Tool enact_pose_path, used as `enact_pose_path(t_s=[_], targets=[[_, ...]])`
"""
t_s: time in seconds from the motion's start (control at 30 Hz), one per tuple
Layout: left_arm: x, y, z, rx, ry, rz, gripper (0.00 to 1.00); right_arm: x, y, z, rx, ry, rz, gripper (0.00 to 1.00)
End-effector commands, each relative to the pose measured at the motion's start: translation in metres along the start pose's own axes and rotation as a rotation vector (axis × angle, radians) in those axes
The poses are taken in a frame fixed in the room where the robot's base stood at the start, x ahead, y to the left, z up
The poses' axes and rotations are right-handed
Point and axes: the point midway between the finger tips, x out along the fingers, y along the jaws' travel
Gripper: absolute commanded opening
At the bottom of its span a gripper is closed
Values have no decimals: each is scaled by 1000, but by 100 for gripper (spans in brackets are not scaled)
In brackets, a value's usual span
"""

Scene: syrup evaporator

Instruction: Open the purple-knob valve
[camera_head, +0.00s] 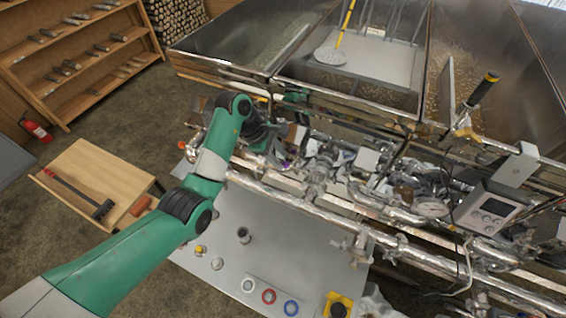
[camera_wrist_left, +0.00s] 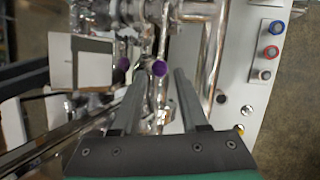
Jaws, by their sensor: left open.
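My left gripper is open and empty. In the head view, my left gripper (camera_head: 277,153) is over the pipework at the front of the evaporator, mostly hidden by its own wrist. A small purple spot (camera_head: 287,165) shows beside it. My right gripper is not in view.
Shiny pipes (camera_head: 270,192) run along the evaporator front, close below my left gripper. A white box (camera_wrist_left: 80,62) stands left of the knobs in the wrist view. A grey panel (camera_head: 225,235) with coloured buttons lies below. A wooden table (camera_head: 95,178) is at left.

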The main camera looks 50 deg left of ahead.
Motion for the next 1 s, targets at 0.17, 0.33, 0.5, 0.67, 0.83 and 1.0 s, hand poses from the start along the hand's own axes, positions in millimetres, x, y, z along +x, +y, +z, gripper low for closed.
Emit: enact_pose_path(t_s=[0.17, 0.33, 0.5, 0.67, 0.83, 1.0], targets=[[23, 0, 1, 0, -1, -1, 43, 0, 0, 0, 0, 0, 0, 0], [28, 0, 0, 0, 0, 1, 43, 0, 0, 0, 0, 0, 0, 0], [27, 0, 0, 0, 0, 2, 40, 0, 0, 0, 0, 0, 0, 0], [27, 0, 0, 0, -1, 1, 11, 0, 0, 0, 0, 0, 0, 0], [27, 0, 0, 0, -1, 1, 0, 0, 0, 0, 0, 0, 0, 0], [27, 0, 0, 0, -1, 1, 0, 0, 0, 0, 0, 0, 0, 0]])
